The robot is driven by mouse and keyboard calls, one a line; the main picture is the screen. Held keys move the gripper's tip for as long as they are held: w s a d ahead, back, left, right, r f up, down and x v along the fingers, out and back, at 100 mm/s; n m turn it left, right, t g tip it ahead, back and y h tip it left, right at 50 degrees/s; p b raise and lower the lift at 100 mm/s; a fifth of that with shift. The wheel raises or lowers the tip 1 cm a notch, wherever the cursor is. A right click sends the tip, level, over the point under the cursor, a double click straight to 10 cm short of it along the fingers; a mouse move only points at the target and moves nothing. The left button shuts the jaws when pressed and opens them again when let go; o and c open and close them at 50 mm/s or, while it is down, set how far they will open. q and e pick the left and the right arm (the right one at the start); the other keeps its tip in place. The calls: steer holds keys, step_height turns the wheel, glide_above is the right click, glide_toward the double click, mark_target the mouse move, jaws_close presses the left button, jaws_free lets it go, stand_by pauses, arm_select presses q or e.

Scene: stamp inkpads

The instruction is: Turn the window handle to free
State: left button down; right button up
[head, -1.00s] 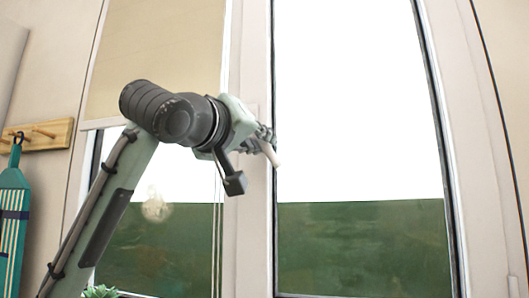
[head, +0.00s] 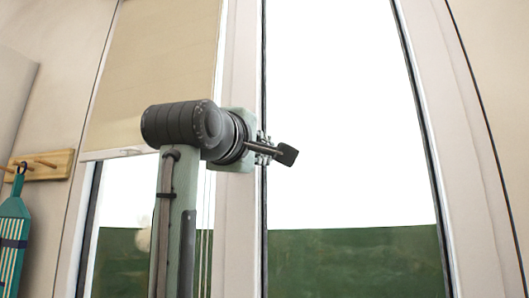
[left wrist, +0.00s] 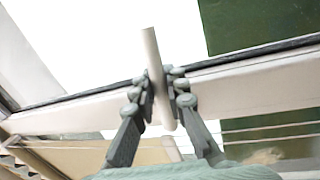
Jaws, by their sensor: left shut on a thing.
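The window handle (left wrist: 153,62) is a pale, slim bar. It lies between the two fingers of my left gripper in the left wrist view (left wrist: 160,84), which is shut on it. One end of the bar sticks out past the fingertips. In the head view my left gripper (head: 264,149) is at the upright window frame (head: 236,215), and it hides the handle there. The window (head: 345,120) looks closed in its frame. My right gripper is in neither view.
A beige blind (head: 150,65) covers the upper left pane. A wooden peg rack (head: 45,165) with a teal striped item (head: 14,235) hangs on the left wall. Thin cords hang by the left pane. The right pane is clear.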

arm_select(q)
steer(key=shift+r+n+p, duration=0.3)
steer(key=shift+r+n, duration=0.15)
steer(key=shift+n, duration=0.45)
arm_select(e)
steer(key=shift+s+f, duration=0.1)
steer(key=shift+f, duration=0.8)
arm_select(q)
steer(key=c, duration=1.5)
jaws_free()
steer(key=shift+s+a, duration=0.1)
steer(key=shift+s, duration=0.1)
steer(key=v, duration=1.1)
steer(key=shift+s+f, duration=0.2)
steer(key=shift+s, duration=0.15)
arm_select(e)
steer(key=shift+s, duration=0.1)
